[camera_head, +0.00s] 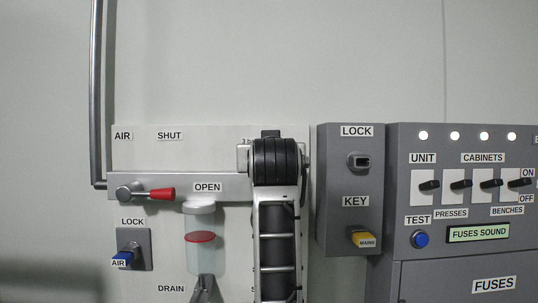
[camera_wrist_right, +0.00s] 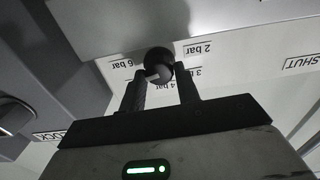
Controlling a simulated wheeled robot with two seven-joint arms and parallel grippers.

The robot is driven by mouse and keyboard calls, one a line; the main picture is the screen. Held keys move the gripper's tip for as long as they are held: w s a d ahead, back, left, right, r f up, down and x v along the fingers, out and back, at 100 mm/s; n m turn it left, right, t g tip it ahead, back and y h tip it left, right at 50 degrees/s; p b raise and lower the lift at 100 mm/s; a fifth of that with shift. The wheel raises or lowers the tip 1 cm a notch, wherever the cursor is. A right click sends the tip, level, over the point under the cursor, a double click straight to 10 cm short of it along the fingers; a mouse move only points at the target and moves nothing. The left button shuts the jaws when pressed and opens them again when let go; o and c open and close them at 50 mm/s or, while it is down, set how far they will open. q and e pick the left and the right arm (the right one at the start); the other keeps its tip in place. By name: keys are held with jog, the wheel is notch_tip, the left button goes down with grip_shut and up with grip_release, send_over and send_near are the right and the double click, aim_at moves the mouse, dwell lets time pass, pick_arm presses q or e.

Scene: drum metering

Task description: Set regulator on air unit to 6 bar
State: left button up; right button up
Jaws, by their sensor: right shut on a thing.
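The air unit (camera_head: 230,134) is a pale panel in the head view, with a red-handled lever (camera_head: 160,193) lying across near the OPEN label. My right arm covers the panel's right part and hides the regulator there. In the right wrist view, the regulator is a round dark knob (camera_wrist_right: 158,62) with a pale mark on its lower left side. My right gripper (camera_wrist_right: 160,80) is shut on this knob. Labels around it read 2 bar (camera_wrist_right: 198,48), 3 bar, 4 bar and 6 bar (camera_wrist_right: 124,63). I cannot tell which one the mark points at. My left gripper is out of view.
A grey lock and key box (camera_head: 348,190) stands close to the right of my arm, with a yellow MAINS key (camera_head: 362,239). The fuse cabinet (camera_head: 450,285) is farther right. A blue AIR key (camera_head: 123,259) and a clear bowl (camera_head: 201,252) are on the left.

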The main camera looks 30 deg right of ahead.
jog(key=m, duration=0.4)
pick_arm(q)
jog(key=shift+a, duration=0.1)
pick_arm(e)
jog(key=shift+m, duration=0.3)
dwell(0.4)
jog(key=o, duration=1)
jog(key=shift+c, duration=0.2)
jog(key=shift+s, duration=0.1)
pick_arm(q)
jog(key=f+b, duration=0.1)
jog(key=b, duration=0.2)
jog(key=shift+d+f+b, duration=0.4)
pick_arm(e)
jog(key=v, duration=1.5)
jog(key=shift+s, duration=0.4)
